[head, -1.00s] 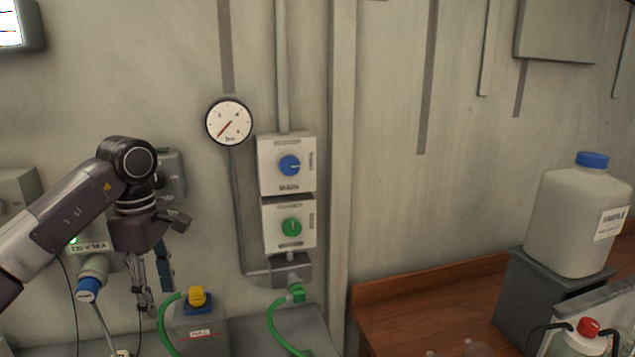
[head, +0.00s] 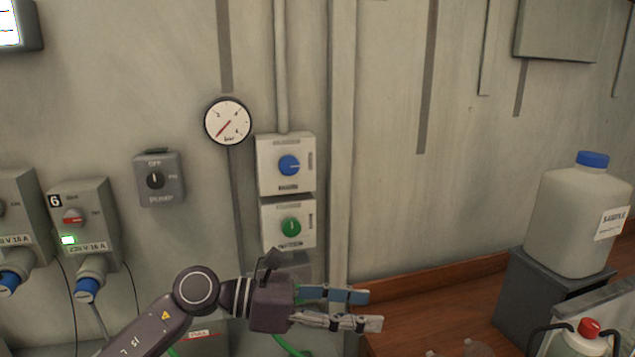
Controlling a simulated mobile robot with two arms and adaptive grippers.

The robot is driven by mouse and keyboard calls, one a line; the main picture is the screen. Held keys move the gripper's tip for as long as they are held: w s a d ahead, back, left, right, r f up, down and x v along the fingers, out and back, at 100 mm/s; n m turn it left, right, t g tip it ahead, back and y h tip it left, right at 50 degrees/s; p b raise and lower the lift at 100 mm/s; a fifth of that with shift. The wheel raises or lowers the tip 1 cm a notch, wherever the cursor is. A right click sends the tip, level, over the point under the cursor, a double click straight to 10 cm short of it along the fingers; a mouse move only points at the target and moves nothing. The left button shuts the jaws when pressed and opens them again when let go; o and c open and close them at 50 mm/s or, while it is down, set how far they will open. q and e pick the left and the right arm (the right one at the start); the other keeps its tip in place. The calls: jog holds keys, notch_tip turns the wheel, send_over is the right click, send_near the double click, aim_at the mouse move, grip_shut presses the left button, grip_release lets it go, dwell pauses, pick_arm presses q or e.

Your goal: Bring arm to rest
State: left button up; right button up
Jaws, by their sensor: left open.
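My left gripper (head: 375,309) is in the lower middle of the head view, at the end of my dark left arm. Its two fingers point to the right, are spread apart and hold nothing. It is below the box with the green knob (head: 290,226) and in front of the wooden counter's left end. The gripper and wrist hide part of the grey fitting and the green hose under the knob boxes. My right gripper does not show.
Sockets with blue plugs (head: 87,289), a pump switch (head: 155,180), a gauge (head: 228,121) and a blue-knob box (head: 289,165) are on the wall. A wooden counter (head: 430,300) and a blue-capped canister (head: 575,225) on a dark stand are at right.

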pick_arm(q)
notch_tip(320, 180, up, 8)
jog(key=w+a+n+t+h, duration=0.2)
jog(key=n+t+h, duration=0.2)
jog(key=n+t, duration=0.7)
jog(key=w+a+f+n+t+y, duration=0.25)
jog(key=a+n+t+y, duration=0.45)
jog(key=n, duration=0.7)
jog(key=s+a+f+n+g+y, duration=0.2)
jog(key=a+f+n+y, duration=0.5)
jog(key=f, duration=0.3)
jog(key=s+a+f+n+g+y, duration=0.1)
jog(key=a+f+n+g+y, duration=0.1)
jog(key=a+f+n+y, duration=0.5)
jog(key=s+a+f+n+g+h, duration=0.15)
jog(key=s+f+n+g, duration=0.4)
jog(key=s+f, duration=0.7)
jog(key=s+a+f+n+g, duration=0.35)
jog(key=s+f+g, duration=0.4)
jog(key=s, duration=0.75)
notch_tip(320, 180, down, 29)
jog(key=s+b, duration=0.2)
jog(key=s, duration=0.1)
jog(key=s+a+f+g, duration=0.1)
jog(key=s+a+f, duration=0.1)
jog(key=s+f, duration=1.4)
jog(key=shift+s+a+f+b, duration=0.15)
jog(key=shift+s+f+b, duration=0.2)
jog(key=shift+f, duration=0.4)
